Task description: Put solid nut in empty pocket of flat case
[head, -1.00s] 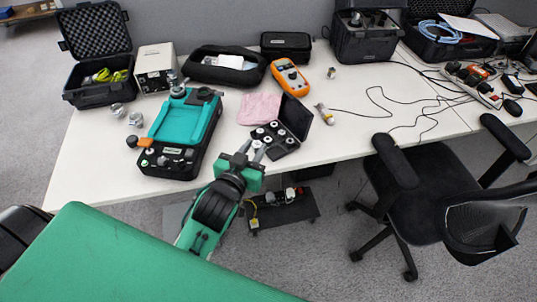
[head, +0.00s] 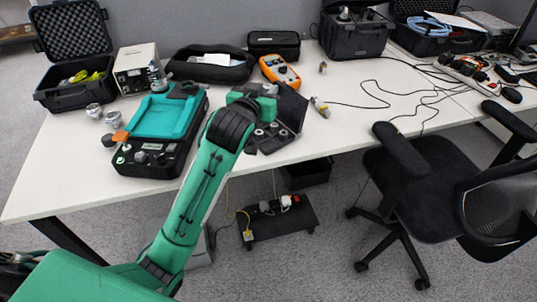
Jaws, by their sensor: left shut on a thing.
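The flat case is small, black and open (head: 292,111), near the table's front edge, with its lid raised at the right. Several pale round nuts (head: 274,128) sit in its pockets. My arm and gripper cover its left part, so I cannot tell which pocket is empty. My left gripper (head: 262,93) is over the area just behind the case. Its fingertips are hidden behind its own green body. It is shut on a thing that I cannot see. I cannot pick out the solid nut. My right gripper is not in view.
A teal-topped device (head: 165,117) stands left of my arm, with metal weights (head: 94,111) beside it. Behind are an orange multimeter (head: 280,70) and a black pouch (head: 210,66). A small metal-tipped connector (head: 320,106) lies right of the case.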

